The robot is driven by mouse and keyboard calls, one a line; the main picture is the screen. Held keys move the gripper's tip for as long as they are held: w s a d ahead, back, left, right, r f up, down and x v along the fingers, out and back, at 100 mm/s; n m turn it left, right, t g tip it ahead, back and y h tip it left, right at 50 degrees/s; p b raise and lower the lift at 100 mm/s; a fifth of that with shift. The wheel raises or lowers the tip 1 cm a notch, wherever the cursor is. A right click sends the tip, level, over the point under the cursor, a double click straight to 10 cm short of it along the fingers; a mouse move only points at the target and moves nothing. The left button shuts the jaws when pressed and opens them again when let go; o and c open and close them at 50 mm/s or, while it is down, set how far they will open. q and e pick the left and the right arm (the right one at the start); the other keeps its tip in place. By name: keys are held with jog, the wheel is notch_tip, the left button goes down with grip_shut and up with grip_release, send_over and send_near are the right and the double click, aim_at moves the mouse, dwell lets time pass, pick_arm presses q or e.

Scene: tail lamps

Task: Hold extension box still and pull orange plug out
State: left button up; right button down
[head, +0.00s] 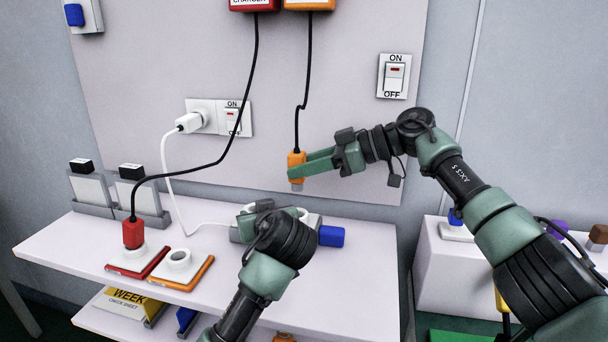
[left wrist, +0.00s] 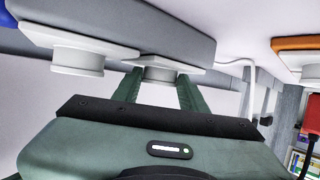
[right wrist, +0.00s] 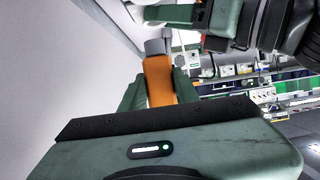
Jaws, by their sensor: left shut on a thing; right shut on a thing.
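The orange plug (head: 296,160) hangs in the air above the shelf, its grey end pointing down and clear of the extension box. My right gripper (head: 293,172) is shut on it; the right wrist view shows the plug (right wrist: 158,80) between the fingers. The grey extension box (head: 314,219) lies on the shelf, partly hidden by my left arm. My left gripper (head: 272,209) is at the box. In the left wrist view, its fingers (left wrist: 160,88) are shut on a white round socket of the box (left wrist: 150,28). A blue plug (head: 331,236) sits at the box's right end.
A red plug (head: 133,234) stands in a red-edged socket base; an orange-edged base (head: 182,265) beside it is empty. A black cord runs from the orange charger (head: 310,4) to the orange plug. A white plug (head: 190,122) is in the wall outlet.

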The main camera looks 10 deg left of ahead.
jog(key=shift+r, duration=0.1)
pick_arm(q)
jog(key=o, duration=1.4)
